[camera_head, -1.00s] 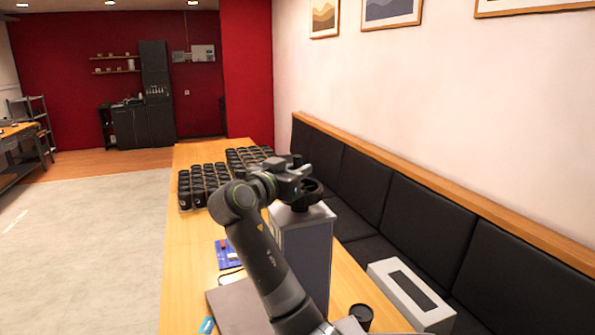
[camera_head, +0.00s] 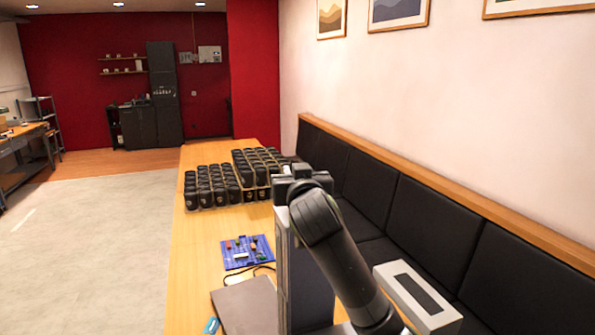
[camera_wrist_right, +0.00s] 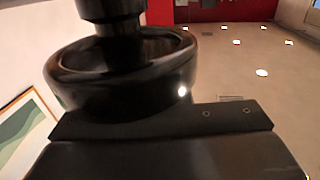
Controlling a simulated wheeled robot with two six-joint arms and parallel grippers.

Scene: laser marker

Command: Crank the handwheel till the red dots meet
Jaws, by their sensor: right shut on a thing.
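The handwheel (camera_wrist_right: 125,75) is a glossy black ring on a dark shaft, filling the upper left of the right wrist view, which is turned over. My right gripper (camera_head: 297,175) is shut on the handwheel at the top of the tall grey machine (camera_head: 305,285). A dark gripper part (camera_wrist_right: 165,120) lies against the wheel's rim in the wrist view. My right arm hides the wheel in the head view. No red dots can be made out. My left gripper is not in view.
Black cups or canisters (camera_head: 215,188) stand in rows farther along the wooden table (camera_head: 205,265). A blue board with small parts (camera_head: 247,253) and a brown plate (camera_head: 247,307) lie left of the machine. A white box (camera_head: 415,297) sits on the black bench at right.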

